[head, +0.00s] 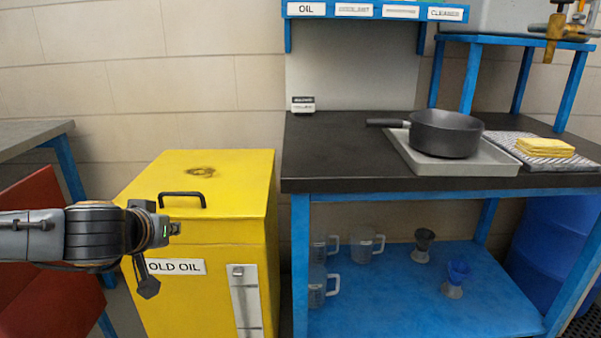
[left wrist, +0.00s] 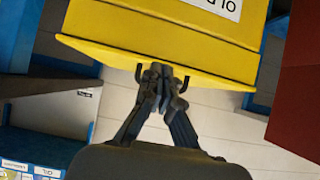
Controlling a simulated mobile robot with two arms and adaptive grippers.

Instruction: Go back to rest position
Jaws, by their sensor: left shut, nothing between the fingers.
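My left gripper (head: 161,230) is in front of the yellow old oil bin (head: 228,222) in the head view, partly hidden by its own wrist. In the left wrist view its two fingers (left wrist: 161,84) are closed together and hold nothing. The bin's lid is down, with a black handle (head: 182,195) on top. In the left wrist view the bin is upside down, and the fingers overlap the handle in the picture; I cannot tell whether they touch it. My right gripper is not in view.
A dark workbench (head: 340,150) with blue legs stands right of the bin. It carries a black pan (head: 446,134) on a grey tray (head: 415,158) and yellow cloths (head: 545,147). Jugs (head: 366,244) stand on its lower shelf. A red object (head: 40,260) is at the left.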

